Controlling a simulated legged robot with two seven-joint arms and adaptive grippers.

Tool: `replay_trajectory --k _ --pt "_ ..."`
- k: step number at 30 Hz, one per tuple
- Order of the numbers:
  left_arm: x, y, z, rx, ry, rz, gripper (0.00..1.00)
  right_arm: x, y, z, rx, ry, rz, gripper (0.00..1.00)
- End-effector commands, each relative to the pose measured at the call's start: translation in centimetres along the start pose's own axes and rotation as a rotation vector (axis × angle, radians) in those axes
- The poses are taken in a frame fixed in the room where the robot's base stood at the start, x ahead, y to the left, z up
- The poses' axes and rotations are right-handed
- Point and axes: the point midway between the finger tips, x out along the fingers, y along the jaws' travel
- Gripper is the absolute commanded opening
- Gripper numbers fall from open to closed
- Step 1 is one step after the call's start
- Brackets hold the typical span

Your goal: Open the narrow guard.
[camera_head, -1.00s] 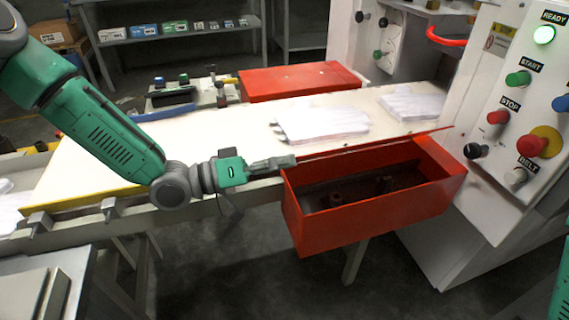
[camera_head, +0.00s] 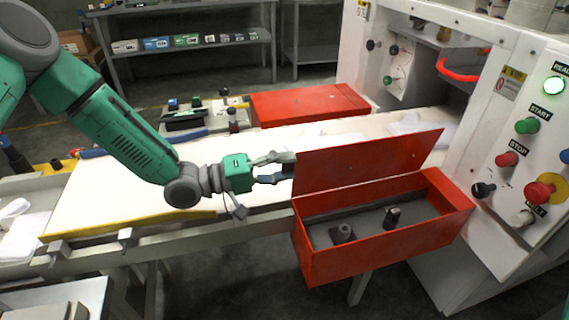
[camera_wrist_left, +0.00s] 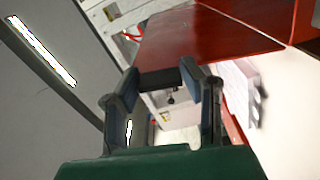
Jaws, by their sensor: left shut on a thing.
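The red guard lid (camera_head: 365,162) stands raised, close to upright, along the back edge of an open red box (camera_head: 318,268) on the near side of the conveyor. Dark fittings show on the box floor. My left gripper (camera_head: 286,167) is at the lid's left edge, its fingers on either side, shut on it. In the left wrist view the lid (camera_wrist_left: 205,40) reaches the fingertips of the left gripper (camera_wrist_left: 170,76); the exact contact is partly hidden. My right gripper is not in view.
A second red guard (camera_head: 310,103) lies shut across the conveyor's far side. White gloves (camera_head: 408,125) lie on the pale belt (camera_head: 120,178), partly hidden by the lid. A white machine panel with buttons (camera_head: 528,125) stands close on the right.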

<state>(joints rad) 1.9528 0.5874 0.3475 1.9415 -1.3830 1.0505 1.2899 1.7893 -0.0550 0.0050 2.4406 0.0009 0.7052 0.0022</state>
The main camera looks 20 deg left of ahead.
Motion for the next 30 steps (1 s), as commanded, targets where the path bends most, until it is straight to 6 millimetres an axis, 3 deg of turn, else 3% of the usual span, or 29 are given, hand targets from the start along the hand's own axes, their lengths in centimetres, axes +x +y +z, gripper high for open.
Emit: replay_trajectory --k 12,13,15,25,30 --pt "-0.3 -0.5 -0.1 -0.010 0.006 -0.013 0.00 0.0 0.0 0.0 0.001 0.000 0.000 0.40" --pt "-0.3 -0.5 -0.1 -0.010 0.006 -0.013 0.38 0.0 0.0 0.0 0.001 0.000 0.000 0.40" --pt "-0.3 -0.5 -0.1 -0.010 0.005 -0.013 0.55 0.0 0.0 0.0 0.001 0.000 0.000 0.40" --pt "-0.4 -0.3 0.0 -0.007 0.005 -0.008 0.55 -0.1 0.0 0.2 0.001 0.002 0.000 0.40" --pt "-2.3 -0.3 -0.1 -0.008 0.006 -0.009 0.55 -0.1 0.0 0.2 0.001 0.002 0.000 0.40"
